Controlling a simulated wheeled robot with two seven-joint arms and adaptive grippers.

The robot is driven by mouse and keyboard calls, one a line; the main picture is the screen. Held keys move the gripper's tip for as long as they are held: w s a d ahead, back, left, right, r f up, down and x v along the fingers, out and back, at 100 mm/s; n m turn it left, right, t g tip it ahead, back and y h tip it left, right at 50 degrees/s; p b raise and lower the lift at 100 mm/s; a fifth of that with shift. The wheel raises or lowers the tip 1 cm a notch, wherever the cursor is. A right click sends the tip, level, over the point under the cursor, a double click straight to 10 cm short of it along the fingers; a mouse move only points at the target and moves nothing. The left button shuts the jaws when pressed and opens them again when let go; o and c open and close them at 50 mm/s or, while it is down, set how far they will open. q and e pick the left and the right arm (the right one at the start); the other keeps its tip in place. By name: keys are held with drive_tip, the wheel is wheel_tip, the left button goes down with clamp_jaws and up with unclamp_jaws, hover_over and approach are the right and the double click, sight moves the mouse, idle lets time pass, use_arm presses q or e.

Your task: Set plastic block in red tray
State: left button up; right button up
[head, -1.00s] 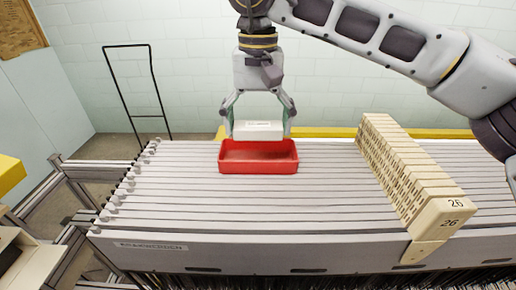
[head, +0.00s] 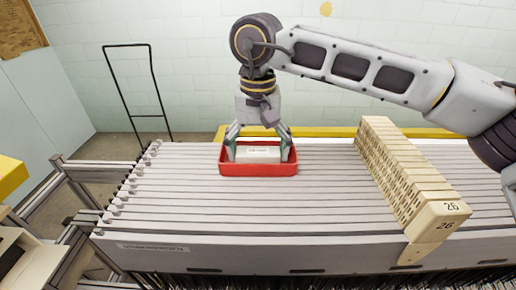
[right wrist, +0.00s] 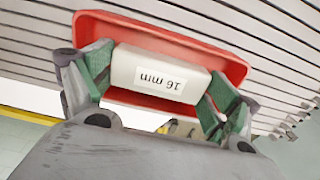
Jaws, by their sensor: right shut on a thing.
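The white plastic block (head: 257,154) is inside the red tray (head: 258,170) in the head view, low between the tray walls. I cannot tell whether the block touches the tray floor. My left gripper is not in view.
The tray rests on a grey slatted machine bed (head: 330,215). A row of beige numbered blocks (head: 405,180) stands to the right of it. A yellow bar (head: 330,132) runs behind, and a black metal frame (head: 150,90) stands at the back left. The slats left of the tray are clear.

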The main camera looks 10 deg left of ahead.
sight(258, 151)
drive_tip(key=shift+f, duration=0.25)
drive_tip(key=shift+f, duration=0.15)
drive_tip(key=o, duration=0.8)
wheel_tip(258, 151, up, 12)
drive_tip(key=b, duration=0.1)
idle(0.6)
idle(0.6)
